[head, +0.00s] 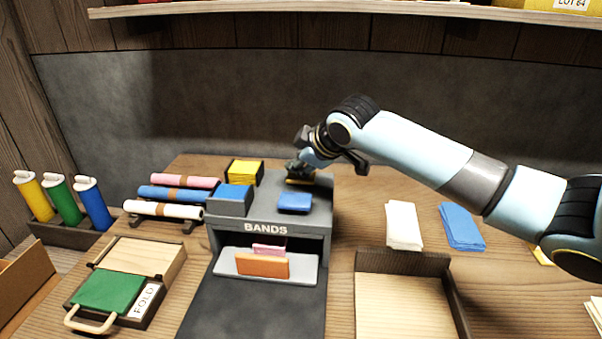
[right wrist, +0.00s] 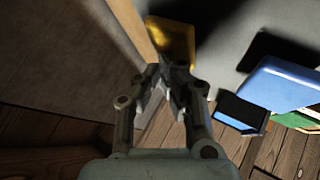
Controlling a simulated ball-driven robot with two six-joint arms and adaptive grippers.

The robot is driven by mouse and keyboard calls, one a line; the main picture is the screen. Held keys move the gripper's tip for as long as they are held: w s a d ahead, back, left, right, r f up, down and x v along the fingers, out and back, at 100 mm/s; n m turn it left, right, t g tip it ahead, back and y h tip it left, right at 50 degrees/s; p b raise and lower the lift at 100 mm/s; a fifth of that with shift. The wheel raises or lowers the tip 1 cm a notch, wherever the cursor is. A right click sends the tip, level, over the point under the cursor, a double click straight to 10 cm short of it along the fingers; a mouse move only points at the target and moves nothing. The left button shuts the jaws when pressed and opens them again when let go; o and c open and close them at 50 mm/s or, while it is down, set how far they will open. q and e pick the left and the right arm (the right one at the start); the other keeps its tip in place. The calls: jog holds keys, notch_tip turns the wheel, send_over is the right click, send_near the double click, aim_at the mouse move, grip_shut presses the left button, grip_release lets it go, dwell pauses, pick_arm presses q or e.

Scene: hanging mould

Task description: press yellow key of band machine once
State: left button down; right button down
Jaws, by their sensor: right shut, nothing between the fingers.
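The grey band machine (head: 320,215), marked BANDS, stands mid-table. The yellow key (head: 301,181) is at the back right of its top, mostly hidden by my right gripper (head: 300,168). A blue key (head: 294,203) sits in front of it. In the right wrist view, my right gripper (right wrist: 172,72) is shut and empty, with its fingertips beside the near edge of the yellow key (right wrist: 172,38). I cannot tell whether they touch it. My left gripper is not in view.
A yellow block (head: 244,172) and a blue block (head: 231,200) sit at the machine's left. An orange piece (head: 262,265) stands in its front opening. Rolls (head: 178,194) lie left of it. A FOLD board (head: 120,287) and a wooden tray (head: 405,300) flank the front.

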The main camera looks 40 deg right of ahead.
aim_at(298, 176)
jog(key=shift+f, duration=0.45)
dwell(0.5)
jog(key=shift+r+p, duration=1.25)
jog(key=shift+r, duration=0.1)
notch_tip(298, 176, up, 5)
jog(key=p, duration=0.5)
